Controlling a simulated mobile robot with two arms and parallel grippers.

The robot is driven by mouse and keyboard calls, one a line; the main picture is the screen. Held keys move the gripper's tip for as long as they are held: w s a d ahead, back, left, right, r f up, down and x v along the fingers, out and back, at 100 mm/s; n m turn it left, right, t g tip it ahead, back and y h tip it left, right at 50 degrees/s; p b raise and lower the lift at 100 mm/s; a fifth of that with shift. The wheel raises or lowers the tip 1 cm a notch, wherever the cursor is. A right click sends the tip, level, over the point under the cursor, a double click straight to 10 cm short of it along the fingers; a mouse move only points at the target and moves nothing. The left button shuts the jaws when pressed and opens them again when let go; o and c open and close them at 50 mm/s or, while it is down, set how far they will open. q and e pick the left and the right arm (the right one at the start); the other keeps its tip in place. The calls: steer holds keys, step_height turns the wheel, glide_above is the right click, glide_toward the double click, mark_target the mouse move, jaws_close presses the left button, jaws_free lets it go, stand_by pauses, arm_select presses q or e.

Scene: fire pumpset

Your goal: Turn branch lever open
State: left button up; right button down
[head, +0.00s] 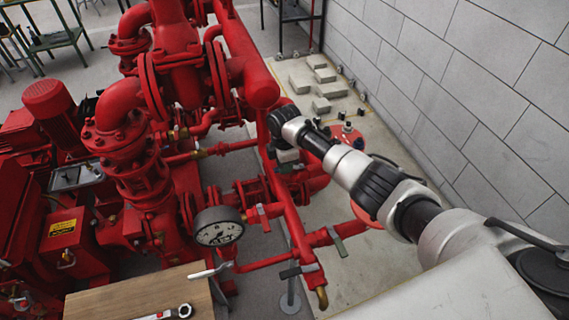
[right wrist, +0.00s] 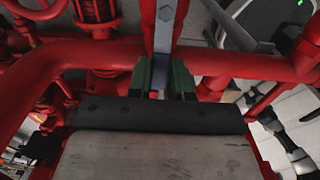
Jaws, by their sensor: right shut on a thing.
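My right gripper (head: 285,160) reaches in from the right in the head view, beside the red pipes. In the right wrist view, the two dark green fingers of this gripper (right wrist: 161,82) are shut on a narrow grey lever (right wrist: 164,40), which stands upright in the picture between them. The lever crosses in front of a red pipe (right wrist: 235,66). In the head view my wrist and fingers largely hide the held lever. My left gripper is in neither view.
Other grey levers sit on the red branch pipes, one (head: 340,246) at right and one (head: 291,272) lower down. A pressure gauge (head: 218,227) is at lower left. A wooden table (head: 120,298) holds wrenches. A block wall (head: 480,90) bounds the right side.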

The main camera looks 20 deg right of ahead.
steer(key=shift+w+d+r, duration=0.1)
steer(key=c, duration=1)
jaws_free()
step_height(320, 180, up, 11)
steer(key=shift+f+b, duration=0.15)
steer(key=shift+b, duration=0.2)
